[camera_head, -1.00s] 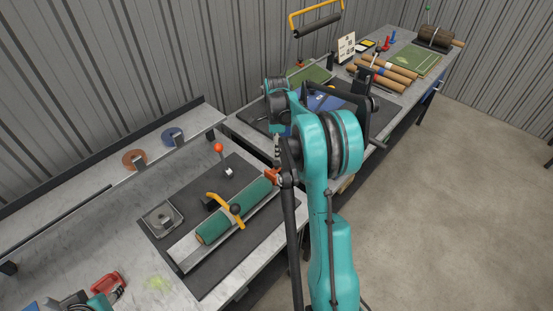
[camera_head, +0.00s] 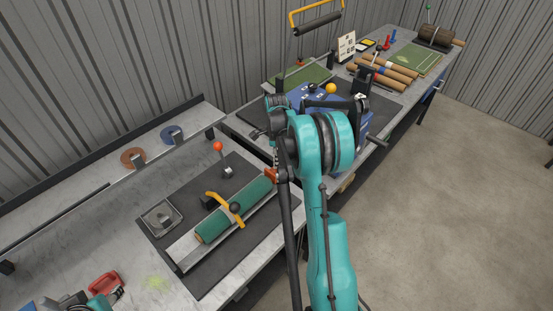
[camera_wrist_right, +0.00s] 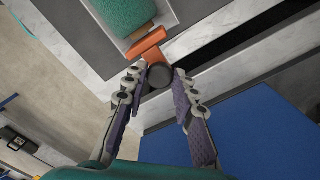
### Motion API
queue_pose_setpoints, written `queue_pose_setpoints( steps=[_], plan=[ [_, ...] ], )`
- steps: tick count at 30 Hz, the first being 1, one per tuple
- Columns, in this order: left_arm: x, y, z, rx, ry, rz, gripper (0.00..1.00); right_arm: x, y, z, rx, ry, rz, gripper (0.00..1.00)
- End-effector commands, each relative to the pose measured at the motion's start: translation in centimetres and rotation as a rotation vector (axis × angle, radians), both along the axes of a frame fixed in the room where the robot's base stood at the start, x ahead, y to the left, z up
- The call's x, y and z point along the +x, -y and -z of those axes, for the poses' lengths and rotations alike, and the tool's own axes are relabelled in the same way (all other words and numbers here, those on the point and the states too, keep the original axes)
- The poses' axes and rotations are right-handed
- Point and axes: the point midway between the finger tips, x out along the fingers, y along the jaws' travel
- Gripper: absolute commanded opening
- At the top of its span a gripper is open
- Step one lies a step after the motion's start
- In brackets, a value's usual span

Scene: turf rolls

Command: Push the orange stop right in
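The orange stop (camera_head: 271,174) sits at the far right end of the metal channel (camera_head: 186,254), beside the end of the green turf roll (camera_head: 232,213). In the right wrist view the orange stop (camera_wrist_right: 147,46) shows as an angled block with a dark round end (camera_wrist_right: 160,76) on its near side. My right gripper (camera_wrist_right: 159,72) is open, its fingertips on either side of that round end; contact is not clear. In the head view my right arm hides most of this gripper. Only a part of my left arm shows at the lower left; its finger state is unclear.
A yellow clamp handle (camera_head: 225,209) crosses the roll. A red-knobbed lever (camera_head: 218,147) stands behind it. A blue box (camera_head: 354,124) and a yellow-orange ball (camera_head: 331,88) are beyond my right arm. Brown rolls (camera_head: 390,67) lie on the far bench.

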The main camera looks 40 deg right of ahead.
Motion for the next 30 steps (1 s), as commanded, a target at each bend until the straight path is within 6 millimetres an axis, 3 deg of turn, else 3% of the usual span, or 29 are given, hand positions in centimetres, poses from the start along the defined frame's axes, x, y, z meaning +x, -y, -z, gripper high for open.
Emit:
queue_pose_setpoints(
  steps=[5,15,18,29,30],
  plan=[
    [0.0,0.0,0.1,0.0,0.0,0.0,0.4,0.0,-0.3,0.0,0.0,0.0,-0.001,0.0],
    [0.0,0.0,0.9,0.0,0.0,0.0,0.4,-1.4,-7.5,0.1,0.001,0.0,-0.005,0.0],
    [0.0,0.0,0.9,0.0,0.0,0.0,0.4,-1.7,-8.8,0.1,0.001,0.0,-0.003,0.0],
    [0.0,0.0,0.9,0.0,0.0,0.0,0.4,-1.9,-9.5,0.0,0.005,-0.002,-0.002,0.0],
    [0.0,0.0,0.9,0.0,0.0,0.0,0.4,-1.9,-9.5,0.0,0.005,-0.002,-0.002,0.34]
  ],
)
